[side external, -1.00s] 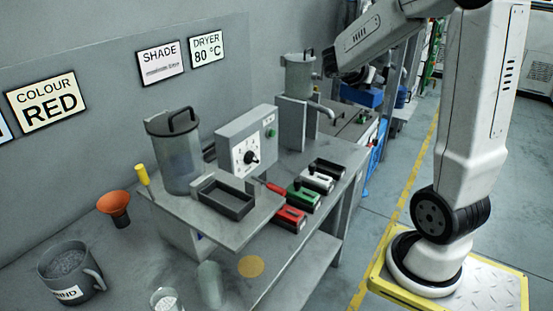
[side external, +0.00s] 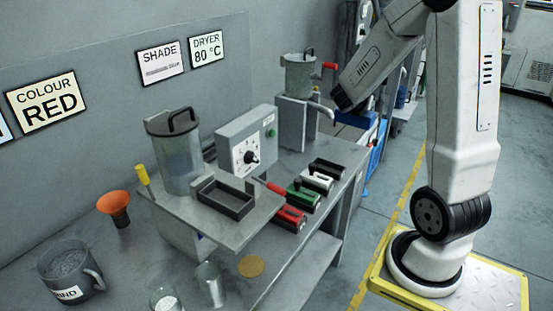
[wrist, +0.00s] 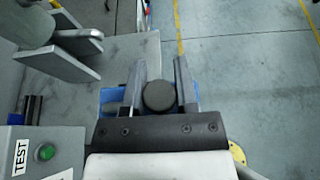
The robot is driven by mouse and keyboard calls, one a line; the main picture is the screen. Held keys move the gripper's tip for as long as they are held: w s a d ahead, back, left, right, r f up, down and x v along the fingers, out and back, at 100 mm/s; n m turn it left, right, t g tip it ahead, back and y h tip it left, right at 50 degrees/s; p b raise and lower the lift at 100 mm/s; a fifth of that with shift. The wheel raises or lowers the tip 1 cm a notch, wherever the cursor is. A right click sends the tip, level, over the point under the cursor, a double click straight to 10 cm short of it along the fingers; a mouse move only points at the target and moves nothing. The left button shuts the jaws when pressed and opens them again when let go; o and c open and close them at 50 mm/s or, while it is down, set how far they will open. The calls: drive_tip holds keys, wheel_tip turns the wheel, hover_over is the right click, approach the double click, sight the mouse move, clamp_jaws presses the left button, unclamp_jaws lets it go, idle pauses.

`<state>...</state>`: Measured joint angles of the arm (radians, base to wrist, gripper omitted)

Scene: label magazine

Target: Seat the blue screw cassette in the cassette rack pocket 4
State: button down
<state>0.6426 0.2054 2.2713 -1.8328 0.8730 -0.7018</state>
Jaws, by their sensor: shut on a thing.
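In the wrist view my gripper (wrist: 157,70) is shut around a dark round knob (wrist: 159,96). Blue parts of the blue screw cassette (wrist: 111,97) show on both sides of the fingers, below the knob. In the side view the blue cassette (side external: 354,119) hangs just under my gripper (side external: 345,106), in the air past the right edge of the bench; the fingers are mostly hidden there. Red (side external: 290,219), green (side external: 303,199), white (side external: 317,182) and black (side external: 328,167) units stand in a row along the bench edge. I cannot make out the rack pockets or their numbers.
A hopper with a spout (side external: 298,78) and a red handle stands close left of my gripper. A grey control box (side external: 247,143), a lidded canister (side external: 176,155) and an empty black tray (side external: 226,198) stand farther left. The floor right of the bench is open.

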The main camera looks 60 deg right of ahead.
wheel_tip(320, 180, down, 14)
idle(0.4)
drive_tip(key=shift+d, duration=0.1)
drive_tip(key=w+d+f, duration=0.9)
drive_tip(key=shift+w+f, duration=0.2)
drive_tip(key=shift+w, duration=0.1)
idle(0.4)
drive_tip(key=shift+d+f, duration=0.1)
drive_tip(key=shift+d, duration=0.05)
drive_tip(key=shift+w+d+f, duration=0.1)
drive_tip(key=shift+f, duration=0.75)
drive_tip(key=shift+w+d+f, duration=0.1)
drive_tip(key=shift+f, duration=0.75)
